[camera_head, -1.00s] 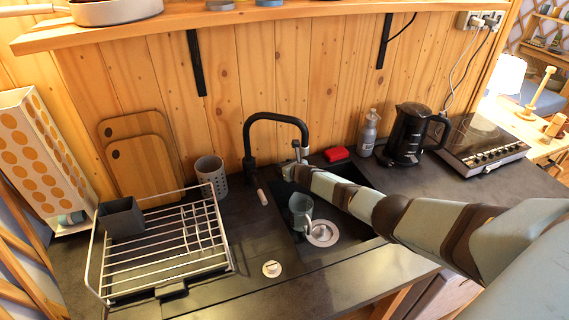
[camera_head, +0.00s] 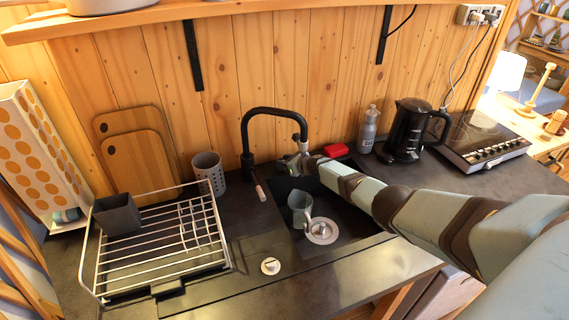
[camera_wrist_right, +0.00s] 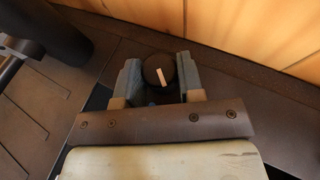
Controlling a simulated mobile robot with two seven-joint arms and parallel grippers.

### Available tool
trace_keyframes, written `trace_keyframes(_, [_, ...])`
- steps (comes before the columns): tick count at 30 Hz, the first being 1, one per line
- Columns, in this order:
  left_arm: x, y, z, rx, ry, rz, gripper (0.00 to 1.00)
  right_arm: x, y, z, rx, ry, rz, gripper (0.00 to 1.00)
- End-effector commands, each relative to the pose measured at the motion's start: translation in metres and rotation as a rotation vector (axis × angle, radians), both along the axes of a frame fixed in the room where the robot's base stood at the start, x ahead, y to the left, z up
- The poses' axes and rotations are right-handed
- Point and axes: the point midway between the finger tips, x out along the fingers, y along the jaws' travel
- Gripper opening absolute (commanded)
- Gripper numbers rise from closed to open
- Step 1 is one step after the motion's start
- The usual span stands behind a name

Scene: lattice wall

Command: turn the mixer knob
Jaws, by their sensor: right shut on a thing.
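The mixer knob (camera_wrist_right: 157,70) is a dark round knob with a white line on top, tilted slightly off upright in the right wrist view. My right gripper (camera_wrist_right: 158,76) is shut on it, one finger on each side. In the head view my right gripper (camera_head: 291,162) is at the back of the sink, right of the black tap's base and under its spout. The knob is hidden there by the gripper and arm. The black tap (camera_head: 271,110) arches over toward the sink (camera_head: 345,232). My left gripper is in neither view.
A grey-green mug (camera_head: 300,203) stands in the sink near the drain (camera_head: 321,231). A wire dish rack (camera_head: 160,262) and holed cup (camera_head: 209,171) stand to the left. A red sponge (camera_head: 335,150), soap bottle (camera_head: 368,130) and black kettle (camera_head: 406,130) are at the right.

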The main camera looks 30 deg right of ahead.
Motion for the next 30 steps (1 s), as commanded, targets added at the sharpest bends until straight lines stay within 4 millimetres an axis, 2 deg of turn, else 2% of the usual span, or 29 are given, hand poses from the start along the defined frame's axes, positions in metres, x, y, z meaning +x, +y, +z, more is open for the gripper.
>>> trace_keyframes(2, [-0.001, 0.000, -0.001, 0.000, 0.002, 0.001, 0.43, 0.000, 0.000, 0.000, 0.000, 0.000, -0.001, 0.11])
trace_keyframes(3, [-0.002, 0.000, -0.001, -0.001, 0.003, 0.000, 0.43, 0.000, 0.000, 0.000, 0.000, 0.000, -0.001, 0.37])
trace_keyframes(6, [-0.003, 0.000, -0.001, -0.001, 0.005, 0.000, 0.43, 0.000, 0.000, 0.000, 0.000, 0.000, -0.001, 0.60])
trace_keyframes(14, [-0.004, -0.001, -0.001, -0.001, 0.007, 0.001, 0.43, 0.000, 0.000, 0.000, 0.000, -0.001, -0.001, 0.60])
trace_keyframes(19, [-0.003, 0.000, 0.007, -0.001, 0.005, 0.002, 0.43, -0.008, -0.003, 0.005, -0.003, 0.000, -0.001, 0.60])
trace_keyframes(24, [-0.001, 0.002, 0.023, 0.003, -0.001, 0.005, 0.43, -0.030, -0.010, 0.015, -0.005, 0.001, 0.000, 0.60])
trace_keyframes(30, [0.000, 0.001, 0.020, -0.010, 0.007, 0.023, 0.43, -0.058, -0.019, 0.024, -0.006, -0.001, 0.000, 0.60])
